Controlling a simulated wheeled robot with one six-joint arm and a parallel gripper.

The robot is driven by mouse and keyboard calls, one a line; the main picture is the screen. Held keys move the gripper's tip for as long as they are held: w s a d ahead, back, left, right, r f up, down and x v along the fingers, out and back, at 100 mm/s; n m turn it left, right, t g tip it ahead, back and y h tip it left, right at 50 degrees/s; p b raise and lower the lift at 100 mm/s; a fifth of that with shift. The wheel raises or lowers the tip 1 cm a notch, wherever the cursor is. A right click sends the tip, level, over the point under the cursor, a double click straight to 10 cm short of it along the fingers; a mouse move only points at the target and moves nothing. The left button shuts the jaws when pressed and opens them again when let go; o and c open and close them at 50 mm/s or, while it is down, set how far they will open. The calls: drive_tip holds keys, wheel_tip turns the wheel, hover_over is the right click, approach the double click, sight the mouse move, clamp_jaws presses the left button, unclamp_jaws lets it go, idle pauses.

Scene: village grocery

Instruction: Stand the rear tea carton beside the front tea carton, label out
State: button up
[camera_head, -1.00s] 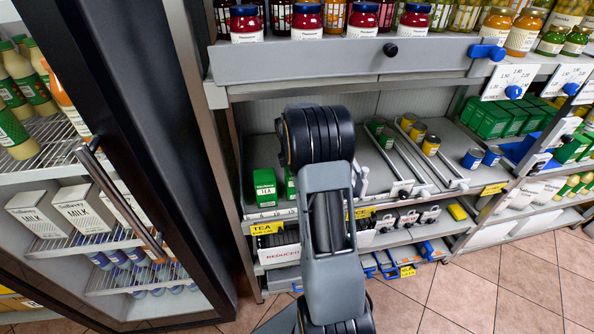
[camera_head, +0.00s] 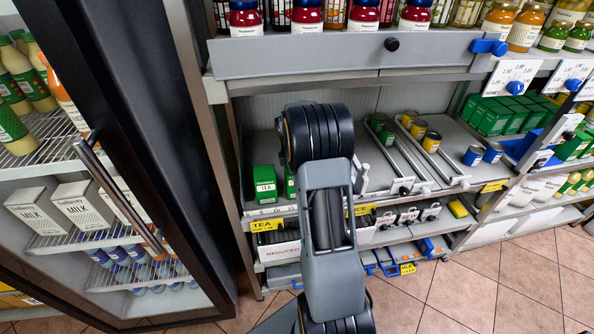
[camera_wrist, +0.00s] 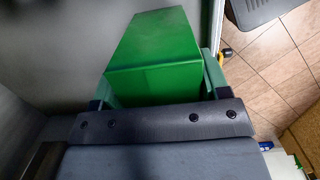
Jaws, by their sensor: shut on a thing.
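The front tea carton (camera_head: 265,185), green with a white TEA label facing out, stands upright at the left of the middle shelf. Close to its right is a sliver of another green carton (camera_head: 290,184), mostly hidden by my arm. In the wrist view my gripper (camera_wrist: 160,84) is shut on a plain green carton (camera_wrist: 152,40), which I take to be the rear tea carton. No label shows on its visible faces. In the head view my arm hides the gripper, so the gap between the cartons is hard to judge.
The shelf's left post (camera_head: 228,165) and the dark fridge door (camera_head: 125,130) stand close on the left. The upper shelf (camera_head: 340,60) with jars overhangs. Right of my arm are metal dividers (camera_head: 400,160) and cans (camera_head: 431,142). A yellow TEA tag (camera_head: 267,225) marks the front edge.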

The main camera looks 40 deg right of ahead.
drive_tip(key=shift+f, duration=0.3)
drive_tip(key=o, duration=1)
drive_tip(key=shift+r, duration=0.15)
drive_tip(key=r, duration=0.6)
drive_tip(key=shift+w+a+r, duration=0.15)
drive_tip(key=shift+a+r, duration=0.4)
drive_tip(key=shift+r, duration=0.2)
drive_tip(key=shift+s+a+r+m+t+y+p, duration=0.15)
drive_tip(key=shift+s+a+r+m+t, duration=0.7)
drive_tip(key=shift+s+a+m, duration=1.95)
drive_tip(key=shift+s+a+r+m+t+y+p, duration=0.1)
drive_tip(key=shift+s+a+r+m+t+y, duration=0.3)
drive_tip(key=shift+s+a+r+m, duration=2.25)
drive_tip(key=shift+s+a+f+m+t+y+p, duration=0.1)
drive_tip(key=shift+s+a+f+m+t, duration=0.6)
drive_tip(key=shift+s+a, duration=4)
